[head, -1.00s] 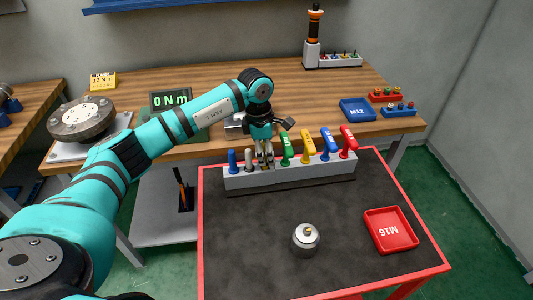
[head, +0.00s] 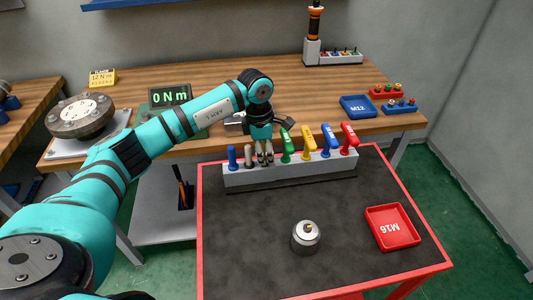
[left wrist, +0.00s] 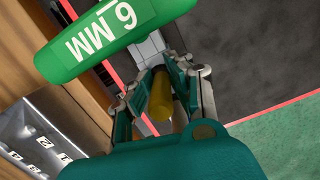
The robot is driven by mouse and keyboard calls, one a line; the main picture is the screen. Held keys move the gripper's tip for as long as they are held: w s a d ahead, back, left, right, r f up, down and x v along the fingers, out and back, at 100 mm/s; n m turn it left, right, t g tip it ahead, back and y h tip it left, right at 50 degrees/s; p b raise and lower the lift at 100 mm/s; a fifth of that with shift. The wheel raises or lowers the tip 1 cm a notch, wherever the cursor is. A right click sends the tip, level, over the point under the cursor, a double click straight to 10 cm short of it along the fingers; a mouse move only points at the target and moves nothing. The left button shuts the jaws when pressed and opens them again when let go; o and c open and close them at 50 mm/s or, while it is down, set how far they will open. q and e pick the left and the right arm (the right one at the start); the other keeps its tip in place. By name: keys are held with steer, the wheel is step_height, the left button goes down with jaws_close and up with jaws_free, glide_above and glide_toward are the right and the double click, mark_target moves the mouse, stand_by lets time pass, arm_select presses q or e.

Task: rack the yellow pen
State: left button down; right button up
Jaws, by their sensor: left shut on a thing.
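My left gripper (head: 265,156) is at the long grey rack (head: 290,173) on the near cart, between a grey pen (head: 249,157) and a green-handled key (head: 286,146). In the left wrist view its fingers (left wrist: 165,85) are shut on the yellow pen (left wrist: 162,97), a dull yellow cylinder. Part of the pen is hidden by the fingers and the gripper body. The pen is lined up with the grey rack beyond it; I cannot tell how far it sits in a hole. A blue pen (head: 232,159) stands at the rack's left end. My right gripper is not in view.
The green 6 MM handle (left wrist: 110,35) is close beside my fingers. Yellow (head: 307,143), blue (head: 328,142) and red (head: 349,138) handles stand further right in the rack.

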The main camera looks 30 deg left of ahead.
arm_select(q)
steer(key=shift+s+f+b, duration=0.15)
steer(key=shift+f+b, duration=0.15)
steer(key=shift+f, duration=0.05)
stand_by(0.8)
steer(key=c, duration=1.1)
jaws_free()
steer(key=shift+c, duration=0.2)
steer(key=shift+r, duration=0.25)
step_height(320, 180, up, 11)
steer(key=a, duration=0.1)
steer(key=shift+s+a+r, duration=0.15)
steer(key=shift+a+r, duration=0.05)
